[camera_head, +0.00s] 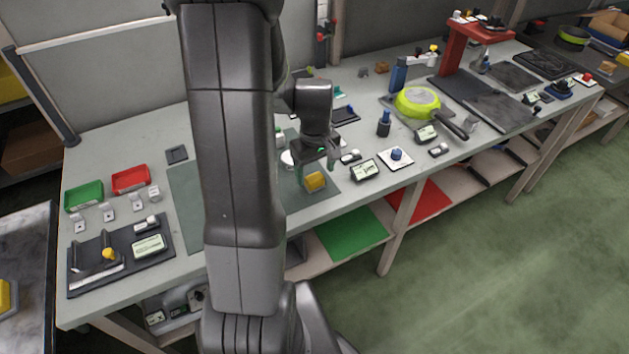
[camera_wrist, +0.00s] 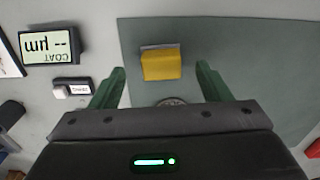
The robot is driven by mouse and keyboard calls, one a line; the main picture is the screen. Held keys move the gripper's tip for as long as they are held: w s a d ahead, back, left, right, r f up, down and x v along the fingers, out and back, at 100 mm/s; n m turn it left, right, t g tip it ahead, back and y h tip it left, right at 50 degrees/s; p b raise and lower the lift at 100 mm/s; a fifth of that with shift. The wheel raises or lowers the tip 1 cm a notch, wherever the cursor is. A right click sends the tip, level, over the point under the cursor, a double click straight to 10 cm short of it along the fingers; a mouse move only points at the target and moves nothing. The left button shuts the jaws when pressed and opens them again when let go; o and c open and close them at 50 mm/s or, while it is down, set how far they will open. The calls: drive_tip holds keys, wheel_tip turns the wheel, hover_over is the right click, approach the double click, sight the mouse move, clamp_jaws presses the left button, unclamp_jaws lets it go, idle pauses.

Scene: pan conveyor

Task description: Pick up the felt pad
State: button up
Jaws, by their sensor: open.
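A small yellow block with a grey layer along one side, which looks like the felt pad (camera_head: 315,181), lies on the dark green mat (camera_head: 185,195) near the bench's front edge. In the wrist view the pad (camera_wrist: 161,65) shows between and slightly beyond my fingertips, with clear space on both sides. My gripper (camera_head: 317,165) is just above and behind it in the head view. In the wrist view my gripper (camera_wrist: 160,72) has its two green fingers spread apart with nothing held.
A coating gauge (camera_wrist: 48,45) and a small white-topped device (camera_wrist: 73,88) lie left of the fingers in the wrist view. A round object (camera_wrist: 172,101) is partly hidden by my gripper. Red (camera_head: 131,180) and green trays (camera_head: 84,196) stand left; a lime pan (camera_head: 417,101) stands right.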

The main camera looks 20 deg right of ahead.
sight(315, 177)
drive_tip(key=shift+w+f, duration=0.1)
drive_tip(key=shift+f, duration=1.6)
drive_tip(key=c, duration=1.1)
drive_tip(key=shift+r, duration=0.1)
wheel_tip(315, 177, up, 10)
drive_tip(key=shift+f, duration=0.1)
drive_tip(key=shift+o, duration=1.1)
drive_tip(key=shift+c, duration=0.4)
